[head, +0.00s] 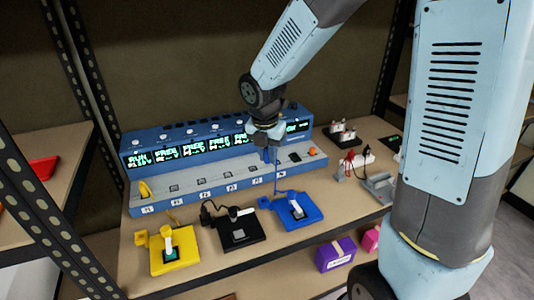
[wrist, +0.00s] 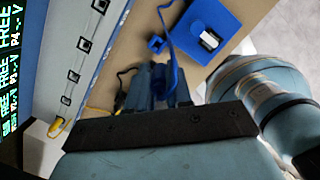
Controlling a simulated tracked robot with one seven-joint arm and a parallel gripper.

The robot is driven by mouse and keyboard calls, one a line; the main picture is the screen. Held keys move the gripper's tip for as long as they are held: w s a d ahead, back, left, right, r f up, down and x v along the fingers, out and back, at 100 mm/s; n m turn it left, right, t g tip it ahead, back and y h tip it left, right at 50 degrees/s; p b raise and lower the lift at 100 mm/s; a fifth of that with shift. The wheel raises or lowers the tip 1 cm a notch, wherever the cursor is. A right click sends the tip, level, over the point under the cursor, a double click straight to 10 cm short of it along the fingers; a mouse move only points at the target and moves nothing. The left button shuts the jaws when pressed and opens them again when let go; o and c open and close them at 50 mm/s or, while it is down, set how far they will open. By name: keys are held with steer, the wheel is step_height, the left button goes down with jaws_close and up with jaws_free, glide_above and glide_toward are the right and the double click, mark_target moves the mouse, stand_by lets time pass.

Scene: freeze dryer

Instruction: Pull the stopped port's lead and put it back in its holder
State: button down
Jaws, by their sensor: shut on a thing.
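My gripper (head: 268,135) is shut on the blue lead (head: 270,155) and holds its plug above the right part of the charger's front ledge. In the wrist view the fingers (wrist: 160,85) close around the blue plug, and its cable (wrist: 165,25) runs towards the blue base (wrist: 207,33). The small blue holder (head: 265,203) stands beside the blue base (head: 309,217) and looks empty; it also shows in the wrist view (wrist: 156,44). The charger (head: 165,187) has a row of ports; leftmost reads RUN with a yellow plug (head: 145,190) in it, and several read FREE.
A yellow base (head: 160,268) and a black base (head: 255,233) stand along the shelf front. A black lead (head: 208,211) is beside the black base. Red and black leads (head: 350,160) with grey blocks lie to the right. Rack uprights (head: 385,55) flank the shelf.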

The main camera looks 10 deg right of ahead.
step_height(320, 180, down, 8)
steer(key=shift+r, duration=0.15)
stand_by(0.6)
steer(key=shift+w+a, duration=0.25)
steer(key=shift+a, duration=0.4)
stand_by(0.5)
steer(key=shift+f, duration=3.05)
steer(key=shift+f, duration=1.1)
stand_by(1.1)
steer(key=c, duration=1)
jaws_free()
